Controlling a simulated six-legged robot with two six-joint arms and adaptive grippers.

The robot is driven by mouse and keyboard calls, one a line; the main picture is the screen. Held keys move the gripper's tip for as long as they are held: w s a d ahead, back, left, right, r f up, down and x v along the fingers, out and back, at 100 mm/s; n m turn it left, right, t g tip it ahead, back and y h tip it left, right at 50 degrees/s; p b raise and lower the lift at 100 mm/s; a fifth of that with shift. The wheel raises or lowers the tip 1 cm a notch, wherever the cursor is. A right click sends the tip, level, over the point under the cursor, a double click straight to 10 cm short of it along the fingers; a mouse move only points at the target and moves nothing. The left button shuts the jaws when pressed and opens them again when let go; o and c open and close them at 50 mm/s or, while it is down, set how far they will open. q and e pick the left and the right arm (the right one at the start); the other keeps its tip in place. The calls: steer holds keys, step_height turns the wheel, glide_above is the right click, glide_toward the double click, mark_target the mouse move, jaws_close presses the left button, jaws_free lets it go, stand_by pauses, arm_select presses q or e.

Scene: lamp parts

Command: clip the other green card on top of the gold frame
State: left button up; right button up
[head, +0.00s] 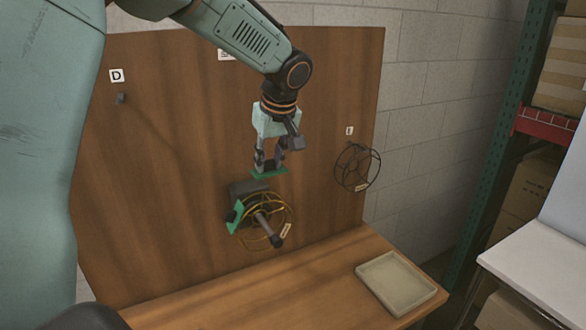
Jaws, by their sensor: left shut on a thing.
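The gold frame (280,208) is a round wire cage mounted on a dark holder (243,189) at the wooden board, with a grey rod (268,229) sticking out of its middle. One green card (236,217) sits at the left side of the frame. My left gripper (269,171) points down above the frame and is shut on the other green card (272,174), held flat. The held card is just above the frame's top; I cannot tell whether they touch. My right gripper is not in view.
A black wire frame (357,168) hangs on the right of the wooden board (180,180), under a small label. An empty peg (121,98) is below label D (117,76). A shallow beige tray (396,282) lies on the bench at right. A shelf rack (500,130) stands far right.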

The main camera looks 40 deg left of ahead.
arm_select(q)
steer(key=a+f+b, duration=0.1)
steer(key=f+b, duration=0.1)
steer(key=w+a+f+b, duration=0.1)
steer(key=a+f+b, duration=0.1)
steer(key=b, duration=0.1)
steer(key=shift+a+f+b, duration=0.2)
steer(key=shift+a+b, duration=0.1)
steer(key=shift+f, duration=0.25)
steer(key=shift+w+a+f, duration=0.1)
steer(key=shift+f, duration=0.05)
steer(key=shift+a, duration=0.1)
stand_by(0.4)
steer(key=shift+d, duration=0.2)
